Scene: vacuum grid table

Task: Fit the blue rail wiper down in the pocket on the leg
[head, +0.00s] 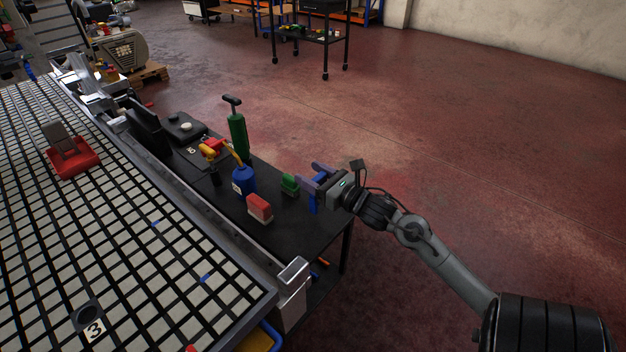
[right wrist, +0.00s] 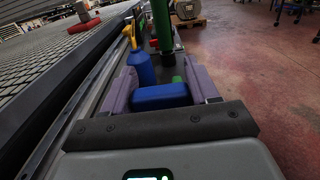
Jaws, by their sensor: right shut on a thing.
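My right gripper (head: 314,177) is over the right edge of the black side bench, its purple fingers to the left of the wrist. It is shut on the blue rail wiper (head: 314,205), which shows partly below the fingers. In the right wrist view the wiper (right wrist: 160,97) is a blue block between the two fingers (right wrist: 161,93). A grey metal post (head: 290,300) stands at the near corner of the grid table; I cannot tell whether it is the leg with the pocket, and no pocket opening shows clearly. My left gripper is not in view.
The black bench (head: 300,228) carries a green block (head: 290,185), a red-and-white block (head: 260,208), a blue bottle (head: 243,181) and a green pump (head: 237,132). The grid table (head: 130,240) bears a red clamp (head: 73,160). Open floor lies to the right.

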